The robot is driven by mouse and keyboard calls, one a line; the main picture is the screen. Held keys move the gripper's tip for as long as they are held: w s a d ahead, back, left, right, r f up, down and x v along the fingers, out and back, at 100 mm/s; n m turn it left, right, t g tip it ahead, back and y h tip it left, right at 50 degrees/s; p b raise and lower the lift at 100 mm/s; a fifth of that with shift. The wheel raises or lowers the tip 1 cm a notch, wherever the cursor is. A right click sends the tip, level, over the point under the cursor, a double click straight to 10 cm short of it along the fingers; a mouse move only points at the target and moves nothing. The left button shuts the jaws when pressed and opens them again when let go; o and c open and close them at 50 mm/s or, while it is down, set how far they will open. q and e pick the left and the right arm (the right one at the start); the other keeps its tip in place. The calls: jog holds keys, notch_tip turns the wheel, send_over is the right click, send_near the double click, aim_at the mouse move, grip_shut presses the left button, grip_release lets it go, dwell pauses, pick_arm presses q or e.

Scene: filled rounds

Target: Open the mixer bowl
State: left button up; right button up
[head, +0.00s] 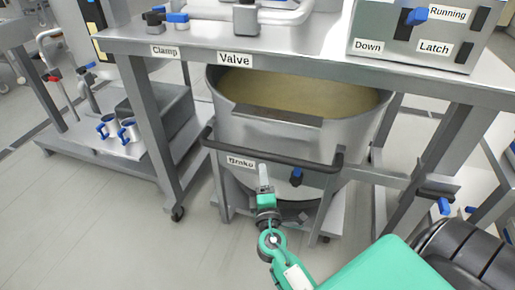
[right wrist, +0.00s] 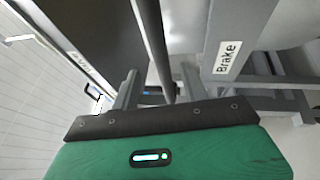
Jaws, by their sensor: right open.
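The mixer bowl (head: 290,130) is a large steel vessel holding a yellowish-brown mass. It stands in a wheeled frame under the bench, with a dark push handle (head: 270,157) across its front. My right gripper (head: 264,182) is at this handle, beside the "Brake" label (head: 241,162). In the right wrist view, its two fingers (right wrist: 160,88) are apart, and the dark handle bar (right wrist: 152,40) runs between them. I cannot tell whether they touch it. The "Brake" label also shows there (right wrist: 227,57). My left gripper is not in view.
A steel bench (head: 310,55) spans above the bowl, with "Clamp" and "Valve" labels and a control box (head: 420,45) marked "Down", "Latch" and "Running". Floor (head: 100,220) is clear at front left.

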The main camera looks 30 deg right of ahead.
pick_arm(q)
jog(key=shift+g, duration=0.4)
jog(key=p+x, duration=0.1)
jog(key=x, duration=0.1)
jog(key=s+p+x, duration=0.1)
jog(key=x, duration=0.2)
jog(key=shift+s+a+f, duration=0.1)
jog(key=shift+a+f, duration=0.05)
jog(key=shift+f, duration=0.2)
pick_arm(e)
jog(key=x, duration=1)
jog(key=shift+w, duration=0.15)
jog(key=shift+c, duration=0.5)
grip_shut()
